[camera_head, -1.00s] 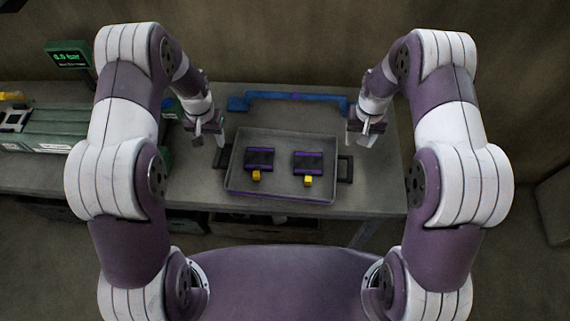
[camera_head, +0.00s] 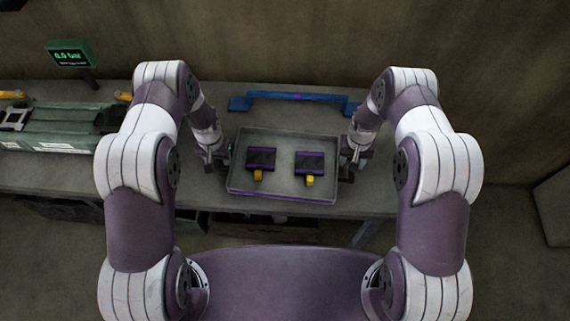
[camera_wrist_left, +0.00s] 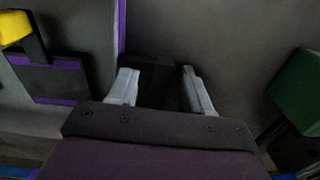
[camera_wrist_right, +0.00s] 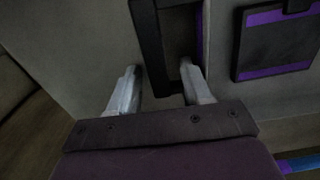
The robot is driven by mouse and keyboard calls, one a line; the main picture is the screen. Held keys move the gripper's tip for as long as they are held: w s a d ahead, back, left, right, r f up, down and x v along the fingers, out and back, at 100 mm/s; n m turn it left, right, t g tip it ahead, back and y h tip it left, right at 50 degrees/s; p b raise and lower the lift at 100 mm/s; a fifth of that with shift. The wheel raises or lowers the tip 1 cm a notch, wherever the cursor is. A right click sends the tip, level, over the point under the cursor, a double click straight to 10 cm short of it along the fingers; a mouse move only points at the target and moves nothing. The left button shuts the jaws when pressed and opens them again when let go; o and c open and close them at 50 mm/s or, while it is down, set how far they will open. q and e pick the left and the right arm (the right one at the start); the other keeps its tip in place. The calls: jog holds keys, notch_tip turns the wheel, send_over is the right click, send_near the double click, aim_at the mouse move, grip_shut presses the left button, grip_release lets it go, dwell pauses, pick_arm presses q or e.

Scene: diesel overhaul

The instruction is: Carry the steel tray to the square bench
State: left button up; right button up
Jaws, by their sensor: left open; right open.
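The steel tray (camera_head: 286,168) lies on the grey bench in the head view. Inside it are two dark purple-edged blocks, left (camera_head: 261,160) and right (camera_head: 310,163), each with a yellow piece. My left gripper (camera_head: 220,164) is at the tray's left side; in the left wrist view its open fingers (camera_wrist_left: 160,84) straddle the black left handle (camera_wrist_left: 158,72). My right gripper (camera_head: 349,170) is at the right side; in the right wrist view its open fingers (camera_wrist_right: 161,78) stand around part of the black right handle (camera_wrist_right: 147,40). Neither is closed on its handle.
A blue bar-like fixture (camera_head: 295,96) stands behind the tray on the bench (camera_head: 205,195). A green machine (camera_head: 78,127) is at the left, with a lit green display (camera_head: 70,55) behind it. Floor shows at the right of the bench.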

pick_arm(q)
grip_shut()
pick_arm(e)
grip_shut()
pick_arm(q)
jog(key=shift+r, duration=0.2)
pick_arm(e)
jog(key=shift+r, duration=0.2)
